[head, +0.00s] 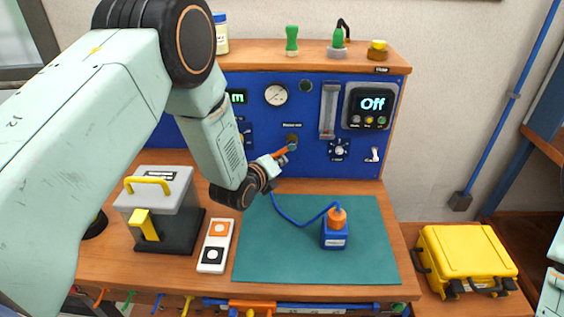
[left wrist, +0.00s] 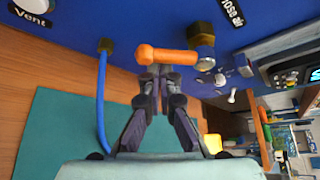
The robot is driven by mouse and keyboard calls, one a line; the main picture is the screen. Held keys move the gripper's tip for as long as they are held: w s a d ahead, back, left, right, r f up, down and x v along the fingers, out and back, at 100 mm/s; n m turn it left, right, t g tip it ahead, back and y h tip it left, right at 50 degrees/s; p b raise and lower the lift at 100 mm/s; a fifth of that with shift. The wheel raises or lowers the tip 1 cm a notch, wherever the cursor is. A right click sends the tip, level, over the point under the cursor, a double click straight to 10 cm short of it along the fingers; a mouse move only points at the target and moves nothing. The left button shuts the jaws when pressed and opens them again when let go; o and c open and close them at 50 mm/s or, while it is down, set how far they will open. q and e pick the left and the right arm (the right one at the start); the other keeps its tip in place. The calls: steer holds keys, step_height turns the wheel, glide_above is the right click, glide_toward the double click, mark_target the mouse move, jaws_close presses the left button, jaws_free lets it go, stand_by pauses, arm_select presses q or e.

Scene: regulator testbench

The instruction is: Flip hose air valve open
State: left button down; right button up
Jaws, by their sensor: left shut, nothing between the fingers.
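The hose air valve on the blue panel has an orange lever (head: 284,151) and a metal body (head: 292,140). In the left wrist view the orange lever (left wrist: 170,56) lies sideways across the picture, left of the brass and metal valve body (left wrist: 203,45). A label ending in "ose air" (left wrist: 232,12) is beside it. My left gripper (head: 281,158) is at the lever. In the left wrist view the shut fingertips (left wrist: 155,72) are right at the lever's underside, with nothing between them; I cannot tell whether they touch it. My right gripper is not in view.
A blue hose (left wrist: 102,100) hangs from the panel to a blue box with an orange top (head: 335,232) on the green mat (head: 300,262). A grey case (head: 160,190) and a two-button box (head: 215,246) stand left. The panel display (head: 372,103) reads "Off". A yellow case (head: 468,258) is right.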

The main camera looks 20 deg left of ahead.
arm_select(q)
steer(key=shift+s+a+r+m+y+p, duration=0.15)
steer(key=shift+a+r+m+p, duration=0.15)
steer(key=shift+r+p, duration=0.25)
steer(key=shift+w+a+r+m+y+p, duration=0.1)
steer(key=shift+a+r+m+y+p, duration=0.1)
steer(key=shift+a+r+p, duration=0.35)
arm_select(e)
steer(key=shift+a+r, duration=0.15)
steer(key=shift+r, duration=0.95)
arm_select(q)
steer(key=shift+d+r, duration=0.15)
steer(key=shift+r, duration=0.3)
steer(key=shift+f, duration=0.1)
